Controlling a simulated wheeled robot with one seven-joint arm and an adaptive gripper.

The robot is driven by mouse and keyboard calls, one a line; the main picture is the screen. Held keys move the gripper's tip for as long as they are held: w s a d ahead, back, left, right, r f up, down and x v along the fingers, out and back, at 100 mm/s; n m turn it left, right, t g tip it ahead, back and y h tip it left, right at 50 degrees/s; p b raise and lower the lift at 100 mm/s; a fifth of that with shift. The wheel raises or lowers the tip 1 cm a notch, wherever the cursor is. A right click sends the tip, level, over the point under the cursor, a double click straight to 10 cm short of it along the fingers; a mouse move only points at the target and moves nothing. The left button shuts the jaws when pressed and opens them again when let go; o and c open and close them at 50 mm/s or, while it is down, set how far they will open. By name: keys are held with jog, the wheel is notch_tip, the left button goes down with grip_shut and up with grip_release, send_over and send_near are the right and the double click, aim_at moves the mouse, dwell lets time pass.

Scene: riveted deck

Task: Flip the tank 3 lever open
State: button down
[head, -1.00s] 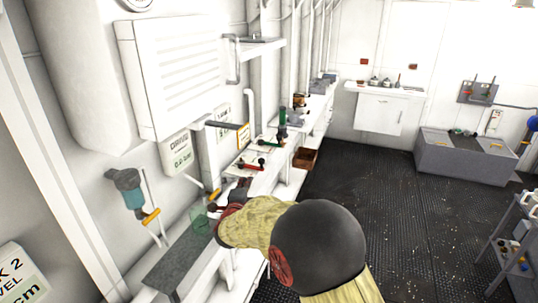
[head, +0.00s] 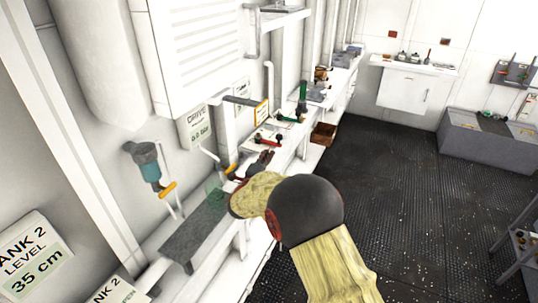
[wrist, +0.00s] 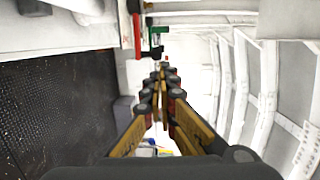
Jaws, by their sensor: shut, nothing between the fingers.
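No label reading tank 3 can be made out, so I cannot tell which lever is its own. A red-handled lever (head: 267,141) sits on the white wall bench, and a red bar, probably its handle, shows in the wrist view (wrist: 137,36). A green-handled lever (head: 286,119) is farther along; green also shows in the wrist view (wrist: 157,38). My gripper (head: 265,157) is low over the bench, just on the near side of the red lever, partly hidden by my arm. In the wrist view its fingers (wrist: 160,72) are together and empty.
A teal-bodied device (head: 146,165) with a yellow collar is on the wall at left, above a grey plate (head: 190,240). Tank 2 signs (head: 38,255) are at lower left. A brown box (head: 323,134) is beside the bench. The dark deck (head: 400,180) at right is open.

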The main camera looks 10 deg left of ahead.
aim_at(279, 138)
jog(key=x, duration=1.1)
jog(key=shift+w, duration=0.3)
jog(key=shift+d, duration=0.1)
jog(key=shift+w+d+f+y+b, duration=0.15)
jog(key=shift+y+b, duration=0.15)
jog(key=shift+b, duration=0.3)
jog(key=shift+n+b, duration=0.3)
